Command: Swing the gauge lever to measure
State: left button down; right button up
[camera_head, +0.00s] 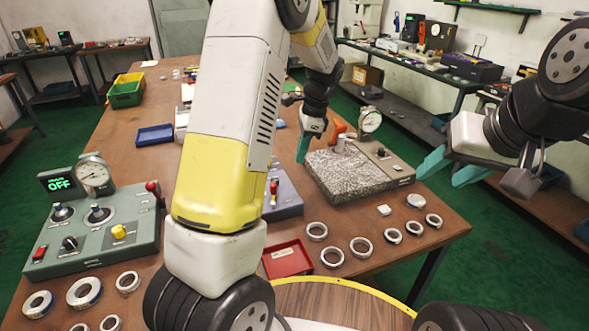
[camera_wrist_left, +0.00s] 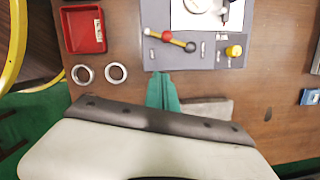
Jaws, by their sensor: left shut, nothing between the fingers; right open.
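My left gripper (camera_head: 303,148) is shut and empty, its teal fingers by the far left corner of the speckled granite plate (camera_head: 340,173). The fingers also show in the left wrist view (camera_wrist_left: 163,92), just off the edge of a grey-violet station (camera_wrist_left: 205,57). In the head view the station (camera_head: 287,201) is partly hidden by my left arm, with a red-handled lever (camera_head: 273,190). A dial gauge (camera_head: 370,120) stands at the granite plate. My right gripper (camera_head: 453,168) is open, right of the plate.
A green station (camera_head: 115,232) at the left has a dial (camera_head: 93,173), a red-knobbed lever (camera_head: 152,187) and a display reading OFF (camera_head: 58,183). A red tray (camera_head: 287,258) and several bearing rings (camera_head: 361,247) lie along the front. A blue tray (camera_head: 154,135) sits farther back.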

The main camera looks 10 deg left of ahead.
aim_at(274, 188)
pick_arm(q)
jog(key=shift+s+d+r+m, duration=0.1)
jog(key=shift+d+r+m, duration=0.05)
jog(key=shift+d+m, duration=0.5)
jog(key=x, duration=0.9)
jog(key=shift+a+f, duration=0.2)
jog(key=shift+f, duration=0.1)
jog(key=a, duration=0.3)
jog(key=shift+s+a+f, duration=0.1)
jog(key=shift+s+f, duration=0.05)
jog(key=shift+s, duration=0.25)
jog(key=shift+a, duration=0.4)
